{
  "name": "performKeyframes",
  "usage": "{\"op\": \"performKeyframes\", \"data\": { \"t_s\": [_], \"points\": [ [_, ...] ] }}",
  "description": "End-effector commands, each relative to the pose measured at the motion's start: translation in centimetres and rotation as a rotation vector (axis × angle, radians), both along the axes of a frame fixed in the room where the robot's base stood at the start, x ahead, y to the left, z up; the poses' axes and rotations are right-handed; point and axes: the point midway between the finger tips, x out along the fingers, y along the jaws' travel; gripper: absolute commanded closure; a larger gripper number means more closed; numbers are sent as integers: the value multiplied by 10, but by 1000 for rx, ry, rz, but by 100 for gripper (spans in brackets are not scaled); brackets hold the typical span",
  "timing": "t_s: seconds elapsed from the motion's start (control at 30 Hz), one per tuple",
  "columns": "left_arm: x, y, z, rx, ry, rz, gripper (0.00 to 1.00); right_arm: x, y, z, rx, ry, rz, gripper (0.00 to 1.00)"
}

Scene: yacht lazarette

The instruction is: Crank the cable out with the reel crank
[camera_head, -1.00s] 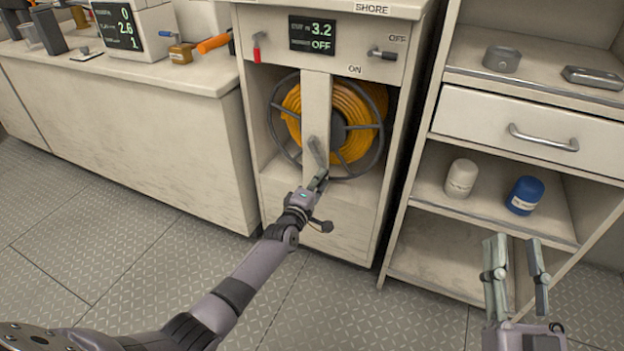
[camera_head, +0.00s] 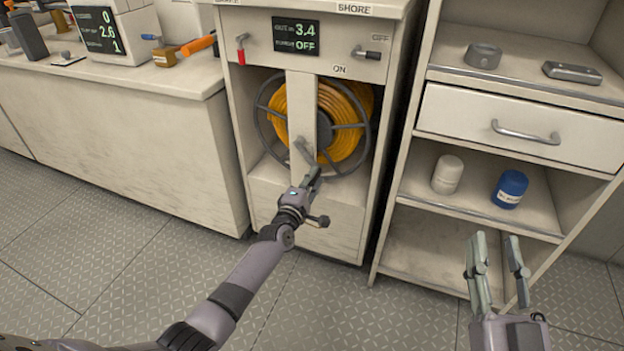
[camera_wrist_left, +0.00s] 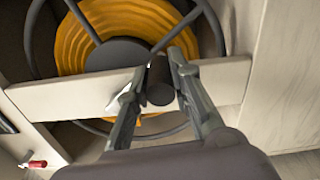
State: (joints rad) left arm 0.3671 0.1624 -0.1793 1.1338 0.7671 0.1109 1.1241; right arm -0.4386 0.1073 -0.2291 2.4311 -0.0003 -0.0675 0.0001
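The reel (camera_head: 352,127) with its orange cable (camera_head: 298,106) sits in the open cabinet bay behind a pale upright post. The reel crank (camera_head: 303,150) is a grey arm in front of the post, pointing down and slightly right. My left gripper (camera_head: 314,176) is at its lower end. In the left wrist view the crank's dark round handle (camera_wrist_left: 160,82) lies between my left gripper's fingers (camera_wrist_left: 156,72), which close on its sides. The display (camera_head: 296,35) above reads 3.4 and OFF. My right gripper (camera_head: 495,246) is open and empty before the shelves.
A red-handled lever (camera_head: 241,55) and a dark switch lever (camera_head: 366,53) flank the display. The right-hand shelf unit holds a white jar (camera_head: 447,174) and a blue jar (camera_head: 510,189) below a closed drawer (camera_head: 520,130). A counter (camera_head: 130,75) stands left. The floor in front is clear.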

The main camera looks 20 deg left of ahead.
Motion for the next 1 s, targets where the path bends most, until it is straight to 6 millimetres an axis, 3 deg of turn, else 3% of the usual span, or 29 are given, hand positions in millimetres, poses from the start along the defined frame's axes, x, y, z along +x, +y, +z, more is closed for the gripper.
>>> {"op": "performKeyframes", "data": {
  "t_s": [0.27, 0.63, 0.77, 1.0],
  "points": [
    [0, -2, -2, 0, 4, -3, 60, 0, 0, 0, 1, -3, 0, 66],
    [-4, -1, -1, -1, 2, -2, 60, -1, 1, 0, 1, -1, 3, 66],
    [-18, -1, -2, -3, 3, -2, 60, -1, 1, 0, 1, -1, 2, 66],
    [-64, 1, -2, -1, 4, -1, 60, 0, 0, 0, 1, -1, 1, 66]
  ]
}}
